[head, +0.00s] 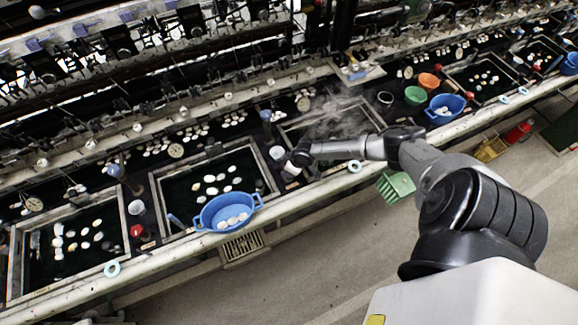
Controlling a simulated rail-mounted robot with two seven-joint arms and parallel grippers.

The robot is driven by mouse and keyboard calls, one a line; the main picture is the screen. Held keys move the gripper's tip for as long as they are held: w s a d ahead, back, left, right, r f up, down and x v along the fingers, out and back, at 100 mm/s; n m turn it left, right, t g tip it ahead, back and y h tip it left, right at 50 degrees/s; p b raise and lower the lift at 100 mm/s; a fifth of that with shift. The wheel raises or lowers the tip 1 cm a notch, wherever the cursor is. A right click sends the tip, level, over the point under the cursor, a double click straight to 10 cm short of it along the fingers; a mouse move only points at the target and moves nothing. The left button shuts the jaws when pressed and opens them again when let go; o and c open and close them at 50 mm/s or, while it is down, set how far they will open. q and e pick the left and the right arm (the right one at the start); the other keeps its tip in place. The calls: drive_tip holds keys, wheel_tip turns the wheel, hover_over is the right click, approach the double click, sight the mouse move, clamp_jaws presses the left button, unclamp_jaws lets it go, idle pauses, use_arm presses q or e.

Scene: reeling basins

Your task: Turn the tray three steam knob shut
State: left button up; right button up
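A tray with steam rising over it (345,107) lies at the middle of the bench, partly covered by my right arm. My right gripper (292,168) reaches in from the right and points down at the front left corner of this tray, beside the neighbouring tray. Its fingers are small and dark here, and I cannot tell whether they are open or shut. No knob shows clearly beneath it; the gripper hides that spot. A red knob (136,230) stands between the two trays at the left. My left gripper is not in view.
A blue basin (229,224) with white cocoons sits on the front rail. A left tray (121,215) and a second tray (160,205) hold floating cocoons. Green (414,96), orange (429,81) and blue (445,117) containers stand at the right. The floor in front is mostly clear.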

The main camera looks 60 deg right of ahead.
idle(0.3)
drive_tip(key=o, duration=0.9)
drive_tip(key=shift+r, duration=0.1)
drive_tip(key=shift+p+v, duration=0.5)
drive_tip(key=shift+v, duration=6.3)
